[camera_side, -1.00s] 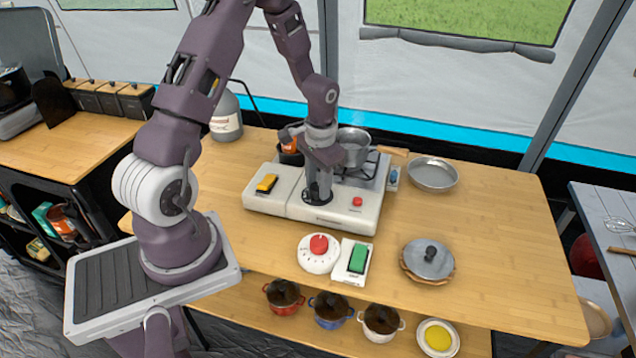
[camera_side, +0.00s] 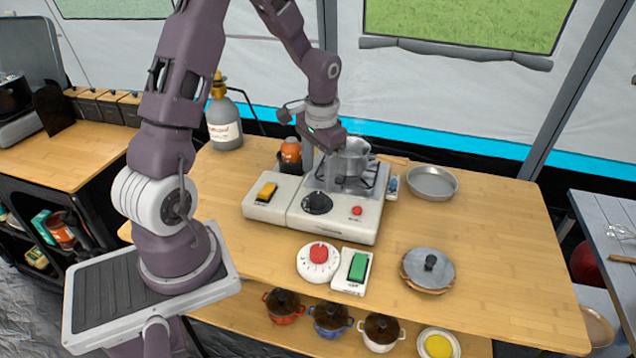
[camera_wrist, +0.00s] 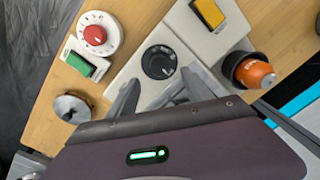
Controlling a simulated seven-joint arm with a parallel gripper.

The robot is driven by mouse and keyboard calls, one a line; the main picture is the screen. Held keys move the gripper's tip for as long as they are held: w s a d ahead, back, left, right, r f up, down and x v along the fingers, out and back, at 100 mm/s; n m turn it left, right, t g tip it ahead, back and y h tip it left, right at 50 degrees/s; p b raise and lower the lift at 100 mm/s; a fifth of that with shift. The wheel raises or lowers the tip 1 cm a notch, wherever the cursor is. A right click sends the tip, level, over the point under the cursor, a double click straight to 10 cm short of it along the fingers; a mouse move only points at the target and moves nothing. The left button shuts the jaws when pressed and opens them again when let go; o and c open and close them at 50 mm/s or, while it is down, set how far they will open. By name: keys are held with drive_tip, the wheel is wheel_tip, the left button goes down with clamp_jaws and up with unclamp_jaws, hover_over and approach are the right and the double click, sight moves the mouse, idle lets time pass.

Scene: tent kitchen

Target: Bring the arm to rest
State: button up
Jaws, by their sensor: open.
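My gripper (camera_side: 323,165) is raised above the white camp stove (camera_side: 285,218), over its left-middle part and just left of the metal pot (camera_side: 352,162). In the wrist view the two grey fingers (camera_wrist: 152,98) are spread apart with nothing between them. The stove's black knob (camera_side: 317,203) lies in front of and below the fingers, apart from them; it also shows in the wrist view (camera_wrist: 159,62). The pot stands on the burner, and the gripper partly overlaps the stove's back in the side view.
A grey gas bottle (camera_side: 223,120) is at the back left. A red-knobbed timer (camera_side: 318,262), a green switch (camera_side: 357,267), a lidded pan (camera_side: 428,268) and an empty metal dish (camera_side: 432,183) sit on the table.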

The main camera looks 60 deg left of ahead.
drive_tip(key=shift+r, duration=0.15)
drive_tip(key=shift+d+r, duration=0.2)
drive_tip(key=shift+r, duration=0.15)
drive_tip(key=s+d+r+t, duration=0.1)
drive_tip(key=s+d+r, duration=0.1)
drive_tip(key=d+r, duration=0.45)
drive_tip(key=s+d+r+m+t, duration=0.1)
drive_tip(key=s+d+r+t, duration=0.1)
drive_tip(key=s+d+r, duration=0.3)
drive_tip(key=s+d+r+m+t, duration=0.1)
drive_tip(key=s+d+r+t, duration=0.1)
drive_tip(key=s+d+r, duration=0.4)
drive_tip(key=s, duration=0.4)
drive_tip(key=shift+s+d+r+t+h, duration=0.15)
drive_tip(key=shift+s+r+t+h, duration=0.1)
drive_tip(key=shift+r+t+h, duration=0.1)
